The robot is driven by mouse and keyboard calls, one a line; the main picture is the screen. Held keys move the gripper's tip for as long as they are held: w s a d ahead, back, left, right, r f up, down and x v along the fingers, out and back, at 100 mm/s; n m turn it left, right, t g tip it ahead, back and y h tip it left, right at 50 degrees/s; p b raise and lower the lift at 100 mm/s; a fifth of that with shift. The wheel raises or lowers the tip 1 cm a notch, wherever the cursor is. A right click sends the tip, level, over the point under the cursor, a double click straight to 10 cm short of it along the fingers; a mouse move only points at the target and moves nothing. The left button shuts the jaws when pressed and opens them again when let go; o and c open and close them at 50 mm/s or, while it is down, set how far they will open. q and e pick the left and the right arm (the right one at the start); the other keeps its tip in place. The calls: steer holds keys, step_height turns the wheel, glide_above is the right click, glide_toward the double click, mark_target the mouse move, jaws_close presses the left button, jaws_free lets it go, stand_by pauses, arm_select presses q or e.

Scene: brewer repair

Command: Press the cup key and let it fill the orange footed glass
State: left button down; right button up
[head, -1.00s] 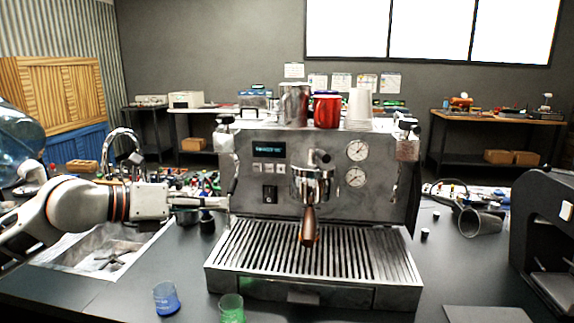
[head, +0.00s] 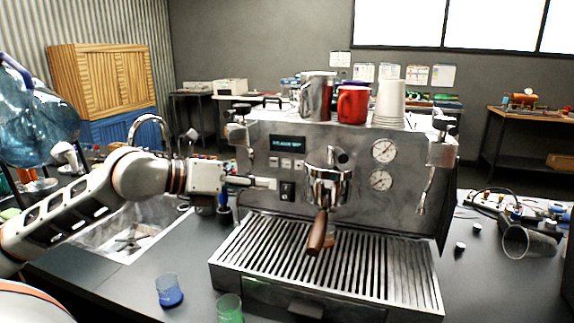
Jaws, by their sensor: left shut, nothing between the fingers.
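The espresso machine (head: 400,210) stands on the dark counter, with a small lit display (head: 288,143) on its front. A row of small pale keys (head: 286,163) sits under the display; their symbols are too small to read, so I cannot tell which is the cup key. My left gripper (head: 271,183) is shut and empty, its tip pointing right at the front panel, just below the keys and left of the black switch (head: 288,191). I cannot tell whether it touches the panel. I see no orange footed glass. My right gripper is out of view.
A portafilter with a wooden handle (head: 317,234) hangs over the slatted drip tray (head: 262,262), which is bare. A blue glass (head: 169,291) and a green glass (head: 230,309) stand at the front. A red mug (head: 352,105) and white cups (head: 388,103) top the machine. A sink (head: 112,247) lies left.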

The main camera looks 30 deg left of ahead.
mark_target(286, 163)
arm_select(q)
steer(key=w+a+p, duration=0.2)
steer(key=w+p, duration=0.3)
steer(key=w, duration=0.3)
steer(key=shift+w+p, duration=0.35)
steer(key=shift+p, duration=0.05)
stand_by(0.3)
stand_by(0.7)
steer(key=shift+w, duration=0.15)
stand_by(0.6)
steer(key=shift+w+a, duration=0.1)
steer(key=shift+w, duration=0.15)
